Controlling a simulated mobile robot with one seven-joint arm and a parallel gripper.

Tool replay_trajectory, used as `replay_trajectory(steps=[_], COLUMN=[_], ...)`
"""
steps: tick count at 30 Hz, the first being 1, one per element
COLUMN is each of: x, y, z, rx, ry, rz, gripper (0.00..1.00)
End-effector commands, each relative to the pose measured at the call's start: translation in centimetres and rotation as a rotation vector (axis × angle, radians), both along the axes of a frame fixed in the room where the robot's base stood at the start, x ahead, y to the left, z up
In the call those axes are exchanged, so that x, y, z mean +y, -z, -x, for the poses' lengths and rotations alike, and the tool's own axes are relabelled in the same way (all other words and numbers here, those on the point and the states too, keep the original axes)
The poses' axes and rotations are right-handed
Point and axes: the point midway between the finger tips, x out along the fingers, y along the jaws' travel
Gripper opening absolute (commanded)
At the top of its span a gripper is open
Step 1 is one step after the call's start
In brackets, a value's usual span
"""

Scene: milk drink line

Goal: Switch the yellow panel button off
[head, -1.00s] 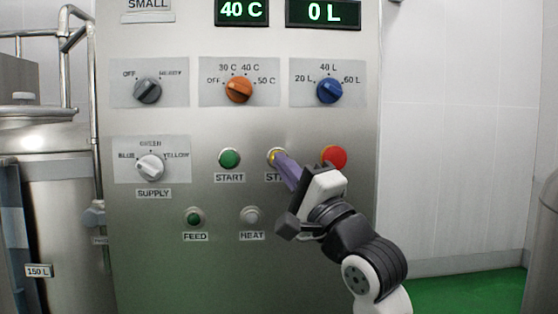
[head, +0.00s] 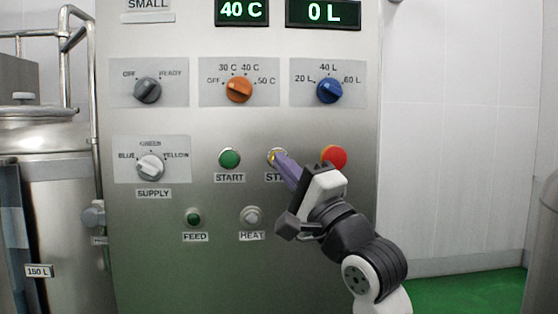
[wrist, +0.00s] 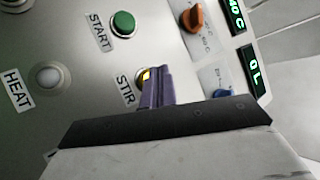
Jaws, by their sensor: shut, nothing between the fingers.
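The yellow panel button (wrist: 146,74) sits above the STIR label on the steel control panel (head: 130,240). In the wrist view its yellow face shows beside my fingers, partly hidden by them. In the head view only a thin rim of the button (head: 271,157) shows at the fingertips. My gripper (head: 279,157) is shut with nothing held, its purple fingers pointing at the button. The fingertips (wrist: 157,72) overlap the button in both views; I cannot tell whether they touch it.
A green START button (head: 230,159) is to the left and a red button (head: 336,156) to the right. Above are orange (head: 239,90) and blue (head: 330,91) knobs. Below are FEED (head: 194,217) and HEAT (head: 252,216) lamps. A steel tank (head: 60,155) stands left.

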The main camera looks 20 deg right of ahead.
Motion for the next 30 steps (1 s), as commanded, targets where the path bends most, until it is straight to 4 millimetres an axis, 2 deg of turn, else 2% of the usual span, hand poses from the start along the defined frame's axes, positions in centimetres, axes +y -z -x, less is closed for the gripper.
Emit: replay_trajectory(steps=[9, 30], x=[-0.2, -0.3], y=[0.0, 0.0], z=[-0.9, -1.3], rx=[0.001, 0.000], ry=[-0.001, -0.001], rz=[-0.002, -0.001], gripper=[0.00, 0.00])
